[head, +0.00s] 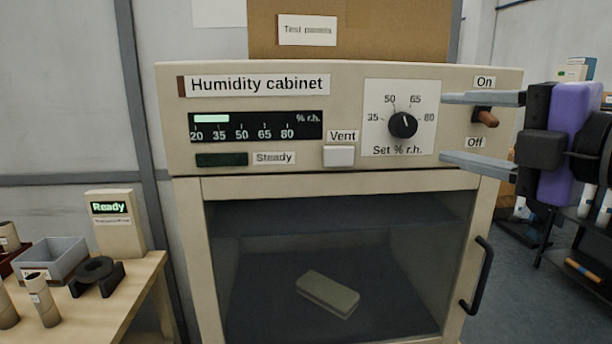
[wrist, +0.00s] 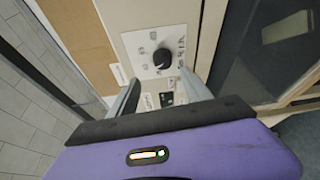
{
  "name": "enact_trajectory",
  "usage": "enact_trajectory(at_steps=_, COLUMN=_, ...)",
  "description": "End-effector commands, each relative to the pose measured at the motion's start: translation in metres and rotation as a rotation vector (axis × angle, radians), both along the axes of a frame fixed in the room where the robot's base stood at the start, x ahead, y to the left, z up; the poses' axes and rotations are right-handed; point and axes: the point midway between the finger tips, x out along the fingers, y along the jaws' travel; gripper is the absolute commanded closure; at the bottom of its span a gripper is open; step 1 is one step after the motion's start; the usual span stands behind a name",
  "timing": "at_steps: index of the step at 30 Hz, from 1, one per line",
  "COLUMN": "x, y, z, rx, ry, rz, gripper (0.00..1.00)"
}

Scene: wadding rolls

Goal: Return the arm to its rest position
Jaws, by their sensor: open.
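My gripper (head: 445,128) is open at the right of the humidity cabinet's (head: 340,72) front panel, its two fingers pointing left. In the head view a brown switch lever (head: 486,117) shows between the fingers, between the On and Off labels; I see no grip on it. In the wrist view the open fingers (wrist: 160,80) point toward the panel, with the black dial (wrist: 162,57) beyond them. The dial also shows in the head view (head: 403,125), left of the fingertips. My purple gripper body (head: 570,140) is at the right edge.
The cabinet's glazed door (head: 340,230) is shut, with a black handle (head: 478,275) on its right. A pale block (head: 328,294) lies inside. At left, a wooden table (head: 135,290) holds a grey tray (head: 55,260), rolls and a "Ready" unit (head: 115,222). A dark rack (head: 575,250) stands behind at right.

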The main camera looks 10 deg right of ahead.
Motion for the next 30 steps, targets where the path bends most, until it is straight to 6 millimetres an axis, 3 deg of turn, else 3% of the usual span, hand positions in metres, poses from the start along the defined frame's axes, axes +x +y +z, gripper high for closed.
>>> enact_trajectory(at_steps=7, x=-0.006, y=-0.012, z=0.057, rx=0.337, ry=-0.147, rz=-0.009, gripper=0.43)
enact_trajectory(at_steps=14, x=-0.011, y=-0.042, z=0.06, rx=0.708, ry=-0.238, rz=0.001, gripper=0.43)
enact_trajectory(at_steps=20, x=-0.015, y=-0.067, z=0.028, rx=1.018, ry=-0.279, rz=0.008, gripper=0.43)
enact_trajectory(at_steps=30, x=-0.037, y=-0.088, z=-0.077, rx=1.449, ry=-0.3, rz=-0.024, gripper=0.43)
